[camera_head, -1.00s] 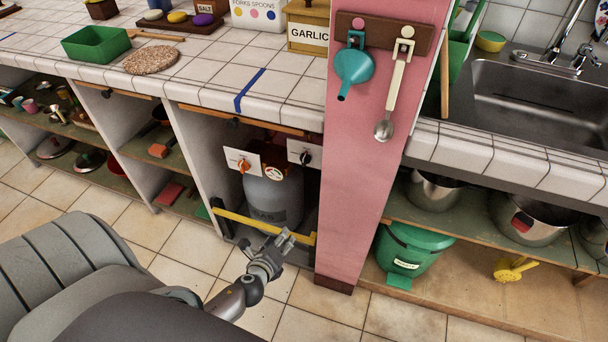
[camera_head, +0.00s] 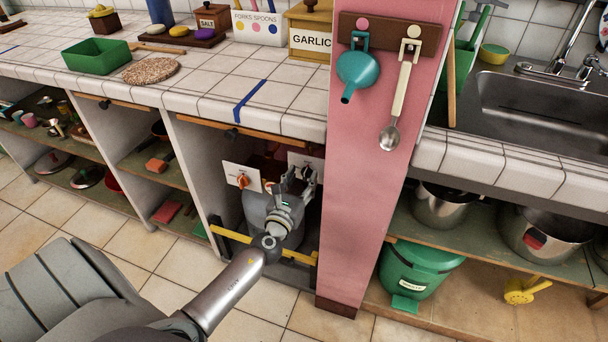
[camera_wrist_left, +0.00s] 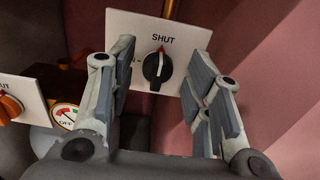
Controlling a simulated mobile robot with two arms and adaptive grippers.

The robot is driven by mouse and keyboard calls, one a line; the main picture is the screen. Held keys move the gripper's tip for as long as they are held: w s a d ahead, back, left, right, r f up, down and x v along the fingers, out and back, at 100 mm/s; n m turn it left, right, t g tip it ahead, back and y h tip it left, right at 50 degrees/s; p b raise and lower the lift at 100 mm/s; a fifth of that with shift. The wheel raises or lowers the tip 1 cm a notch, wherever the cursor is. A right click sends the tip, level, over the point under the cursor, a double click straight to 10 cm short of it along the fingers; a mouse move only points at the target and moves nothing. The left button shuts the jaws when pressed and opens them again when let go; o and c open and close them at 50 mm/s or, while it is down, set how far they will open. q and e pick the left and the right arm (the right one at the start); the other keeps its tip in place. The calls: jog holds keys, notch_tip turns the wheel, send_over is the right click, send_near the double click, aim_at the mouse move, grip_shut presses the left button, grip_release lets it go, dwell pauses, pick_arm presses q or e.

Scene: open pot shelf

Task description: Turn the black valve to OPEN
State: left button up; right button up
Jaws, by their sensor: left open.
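The black valve (camera_wrist_left: 157,67) is a round knob on a white plate (camera_wrist_left: 124,24) in the left wrist view. The plate reads SHUT above the knob, and the knob's red mark points up at that word. My left gripper (camera_wrist_left: 166,88) is open, its fingers on either side of the knob, which stands a little beyond the fingertips; I cannot tell if they touch it. In the head view my left gripper (camera_head: 298,176) reaches into the open compartment and covers most of the black valve. The right gripper is not in view.
An orange valve (camera_head: 242,181) on its own white plate stands left of the black one. A grey gas cylinder (camera_head: 257,211) with a gauge (camera_wrist_left: 65,116) is below. A yellow bar (camera_head: 232,236) crosses the compartment front. A pink pillar (camera_head: 365,180) bounds it on the right.

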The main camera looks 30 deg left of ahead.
pick_arm(q)
jog(key=shift+x, duration=1.15)
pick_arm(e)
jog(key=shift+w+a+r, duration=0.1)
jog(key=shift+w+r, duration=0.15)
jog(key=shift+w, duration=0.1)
pick_arm(q)
jog(key=c, duration=0.9)
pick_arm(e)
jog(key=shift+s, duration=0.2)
